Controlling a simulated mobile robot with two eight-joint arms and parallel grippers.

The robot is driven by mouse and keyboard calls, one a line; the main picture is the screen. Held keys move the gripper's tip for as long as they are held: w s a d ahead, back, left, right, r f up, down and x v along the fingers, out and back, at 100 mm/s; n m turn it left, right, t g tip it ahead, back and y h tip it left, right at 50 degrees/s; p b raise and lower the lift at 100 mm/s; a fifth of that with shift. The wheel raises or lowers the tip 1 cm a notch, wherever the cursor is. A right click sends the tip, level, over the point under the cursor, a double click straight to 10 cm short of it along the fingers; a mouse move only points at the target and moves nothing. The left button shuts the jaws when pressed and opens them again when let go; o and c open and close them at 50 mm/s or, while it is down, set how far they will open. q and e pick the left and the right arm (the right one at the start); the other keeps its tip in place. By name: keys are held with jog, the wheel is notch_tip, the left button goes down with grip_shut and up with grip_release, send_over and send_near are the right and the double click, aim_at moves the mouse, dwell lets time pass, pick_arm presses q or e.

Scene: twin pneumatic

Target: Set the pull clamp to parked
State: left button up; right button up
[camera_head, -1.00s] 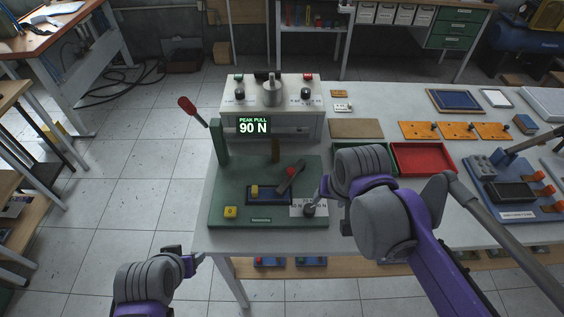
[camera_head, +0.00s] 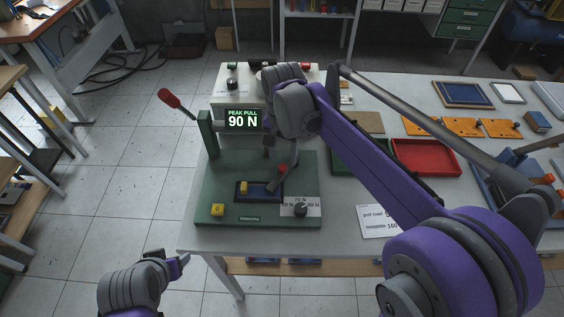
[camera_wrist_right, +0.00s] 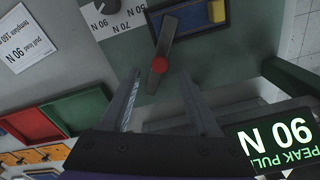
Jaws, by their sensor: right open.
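The station has a green base (camera_head: 220,205). On it is a short grey lever with a red knob (camera_head: 282,168), beside a blue holder (camera_head: 262,196) with a yellow block (camera_head: 243,187); I take this lever to be the clamp. In the right wrist view the lever (camera_wrist_right: 164,40) runs up from its red knob (camera_wrist_right: 159,66). My right gripper (camera_wrist_right: 160,88) is open, with its fingertips either side of the knob or just short of it; no grip shows. My left gripper (camera_head: 182,262) is low at the front, away from the station.
A longer red-handled lever (camera_head: 170,99) rises at the station's left. The display (camera_head: 242,119) reads "PEAK PULL 90 N". A dial (camera_head: 300,210) sits at front right and a yellow button (camera_head: 217,210) at front left. Red (camera_head: 427,156) and green trays lie to the right.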

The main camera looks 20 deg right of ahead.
aim_at(282, 166)
jog(key=shift+f, duration=2.05)
grip_shut()
